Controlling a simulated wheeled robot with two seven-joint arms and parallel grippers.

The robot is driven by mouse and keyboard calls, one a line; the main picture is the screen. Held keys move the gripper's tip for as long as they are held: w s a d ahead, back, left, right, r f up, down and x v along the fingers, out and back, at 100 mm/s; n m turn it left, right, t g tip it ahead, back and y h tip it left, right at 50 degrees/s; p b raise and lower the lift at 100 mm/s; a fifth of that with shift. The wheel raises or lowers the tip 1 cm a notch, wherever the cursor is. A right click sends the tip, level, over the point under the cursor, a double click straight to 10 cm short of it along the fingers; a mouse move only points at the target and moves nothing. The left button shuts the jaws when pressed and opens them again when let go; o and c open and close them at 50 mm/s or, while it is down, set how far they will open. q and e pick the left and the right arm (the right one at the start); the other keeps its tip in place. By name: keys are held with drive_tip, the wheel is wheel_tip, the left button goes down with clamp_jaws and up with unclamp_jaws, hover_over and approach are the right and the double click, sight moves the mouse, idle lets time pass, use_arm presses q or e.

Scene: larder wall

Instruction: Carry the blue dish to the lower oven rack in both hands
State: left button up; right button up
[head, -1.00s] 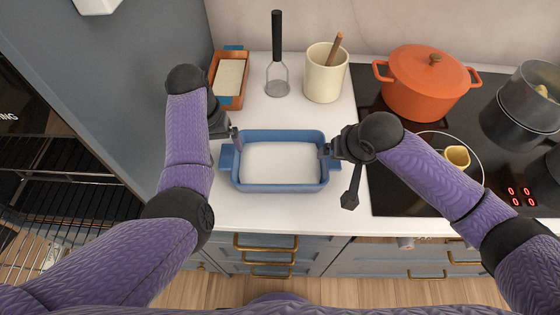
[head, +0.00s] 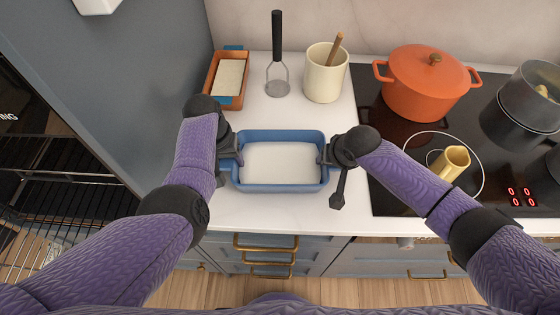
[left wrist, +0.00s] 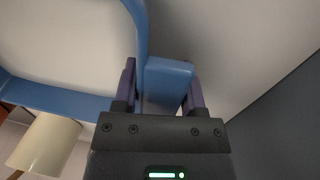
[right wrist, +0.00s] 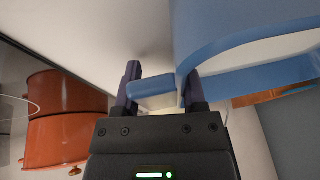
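The blue dish (head: 281,186), with a white inside, stands on the white counter. My left gripper (head: 232,160) is at the dish's left handle. In the left wrist view the blue handle (left wrist: 168,82) lies between its open fingers, with a gap on one side. My right gripper (head: 326,155) is at the right end. In the right wrist view the right handle (right wrist: 150,88) lies between its spread fingers; contact cannot be told. At the far left, wire oven racks show: an upper one (head: 75,177) and a lower one (head: 22,250), partly hidden by my left arm.
A terracotta loaf dish (head: 212,88), a masher (head: 277,70) and a cream utensil crock (head: 325,78) stand behind the dish. A grey panel (head: 150,90) separates counter and oven.

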use_arm(q)
clamp_jaws()
use_arm(e)
clamp_jaws()
drive_tip(key=shift+a, duration=0.1)
idle(0.6)
